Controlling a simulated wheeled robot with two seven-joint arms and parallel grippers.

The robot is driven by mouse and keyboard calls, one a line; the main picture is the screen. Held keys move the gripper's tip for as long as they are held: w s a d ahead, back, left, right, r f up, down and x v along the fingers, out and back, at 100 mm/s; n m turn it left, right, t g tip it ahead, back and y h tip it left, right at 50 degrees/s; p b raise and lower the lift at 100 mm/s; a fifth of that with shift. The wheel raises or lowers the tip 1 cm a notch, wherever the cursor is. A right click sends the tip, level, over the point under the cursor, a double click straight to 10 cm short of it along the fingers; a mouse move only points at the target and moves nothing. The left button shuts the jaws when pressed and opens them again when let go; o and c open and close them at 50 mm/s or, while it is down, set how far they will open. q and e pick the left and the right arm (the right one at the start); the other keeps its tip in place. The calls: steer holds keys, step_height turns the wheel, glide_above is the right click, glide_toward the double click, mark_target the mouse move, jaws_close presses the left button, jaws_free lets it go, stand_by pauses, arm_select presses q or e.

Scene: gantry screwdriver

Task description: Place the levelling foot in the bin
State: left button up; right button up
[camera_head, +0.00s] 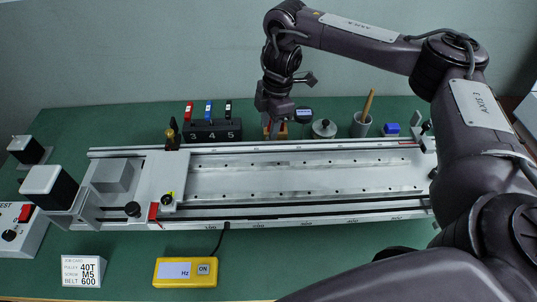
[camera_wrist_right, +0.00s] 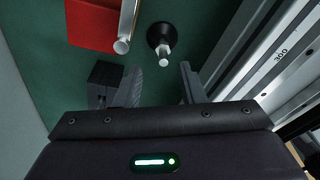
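The levelling foot, a round black pad with a silver stud (camera_wrist_right: 163,42), is on the green surface in the right wrist view. It lies just beyond my right gripper's fingertips, roughly in line with the gap between them. In the head view I cannot make it out; the gripper may hide it. My right gripper (camera_wrist_right: 163,78) is open and empty, with its fingers apart. In the head view it (camera_head: 274,122) points down behind the rail. No bin can be identified for certain. My left gripper is not in view.
The long rail (camera_head: 300,178) runs in front. A grey cup (camera_head: 361,125) stands to the right.

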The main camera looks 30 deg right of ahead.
steer(key=f, duration=0.5)
steer(key=shift+s+a, duration=0.2)
steer(key=shift+a, duration=0.2)
jaws_close()
